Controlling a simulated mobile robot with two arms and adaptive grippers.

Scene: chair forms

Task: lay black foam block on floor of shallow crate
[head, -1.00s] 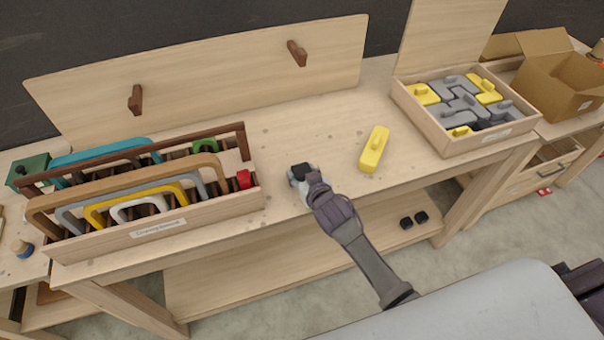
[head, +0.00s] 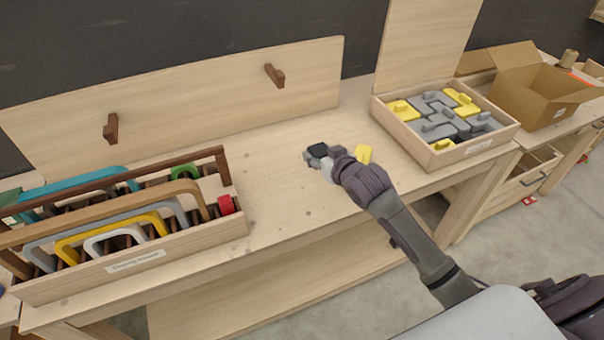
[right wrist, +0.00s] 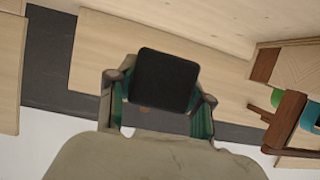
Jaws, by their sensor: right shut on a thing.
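The black foam block (head: 317,149) is in my right gripper (head: 320,158), held above the workbench left of the crate. In the right wrist view the block (right wrist: 165,80) shows as a dark square between the two fingers (right wrist: 158,105). The shallow crate (head: 462,153) stands at the right of the bench, with grey and yellow shaped pieces in it. A dark patch, a gap or dark piece, shows near its right front. The block is apart from the crate. My left gripper is out of view.
A wooden rack (head: 200,236) of coloured frames stands at the left. An open cardboard box (head: 535,98) stands beyond the crate. An upright board stands behind the crate.

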